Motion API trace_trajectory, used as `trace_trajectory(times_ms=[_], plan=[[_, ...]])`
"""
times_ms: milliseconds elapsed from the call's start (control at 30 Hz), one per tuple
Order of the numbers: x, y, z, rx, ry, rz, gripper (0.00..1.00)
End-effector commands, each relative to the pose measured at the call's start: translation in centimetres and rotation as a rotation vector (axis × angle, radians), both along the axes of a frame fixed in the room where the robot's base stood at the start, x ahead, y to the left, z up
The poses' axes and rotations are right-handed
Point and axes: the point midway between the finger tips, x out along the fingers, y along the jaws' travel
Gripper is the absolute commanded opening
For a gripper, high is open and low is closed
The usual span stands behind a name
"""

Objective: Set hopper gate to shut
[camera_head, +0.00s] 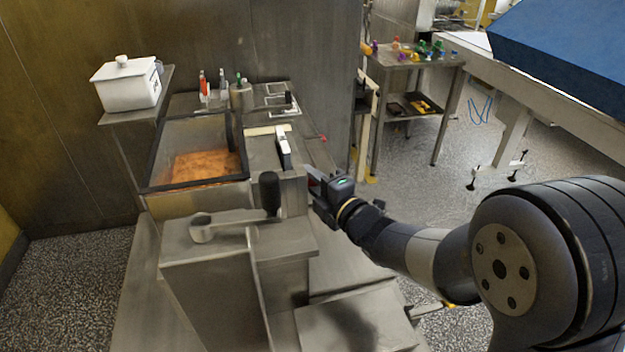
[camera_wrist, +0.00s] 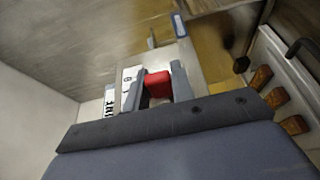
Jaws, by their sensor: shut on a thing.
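My gripper (camera_head: 314,184) is at the right side of the steel machine, its jaws closed around a small red block-like handle. In the wrist view, the red handle (camera_wrist: 158,85) sits between the two grey fingers (camera_wrist: 157,88). White labels with black lettering (camera_wrist: 130,76) lie just left of the fingers, partly covered, so I cannot read them whole. The link from the red handle to the hopper gate is hidden, as is the gate's setting. An open dark-rimmed bin (camera_head: 152,168) with orange-brown contents stands on the machine's left.
A lever with a black knob (camera_head: 269,192) stands in front of my gripper's left side. A white lidded box (camera_head: 128,84) sits on a shelf at the back left. A steel cart (camera_head: 408,62) with small coloured items stands behind.

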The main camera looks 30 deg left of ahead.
Motion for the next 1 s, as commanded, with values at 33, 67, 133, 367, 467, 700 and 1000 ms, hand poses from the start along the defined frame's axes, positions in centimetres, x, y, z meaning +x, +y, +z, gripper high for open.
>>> trace_trajectory(times_ms=[33, 67, 133, 367, 467, 700, 1000], plan=[[0.0, 0.0, 0.0, -0.001, 0.000, -0.001, 0.00], [0.0, 0.0, 0.0, -0.001, 0.000, -0.001, 0.00], [0.0, 0.0, 0.0, -0.001, 0.000, -0.001, 0.00], [0.7, 0.6, -0.2, 0.000, -0.001, 0.000, 0.00], [1.7, 1.5, -0.3, 0.000, -0.002, 0.002, 0.00], [3.2, 2.7, -0.1, 0.000, -0.001, 0.001, 0.00], [3.3, 2.8, 0.1, 0.001, 0.000, 0.000, 0.25]])
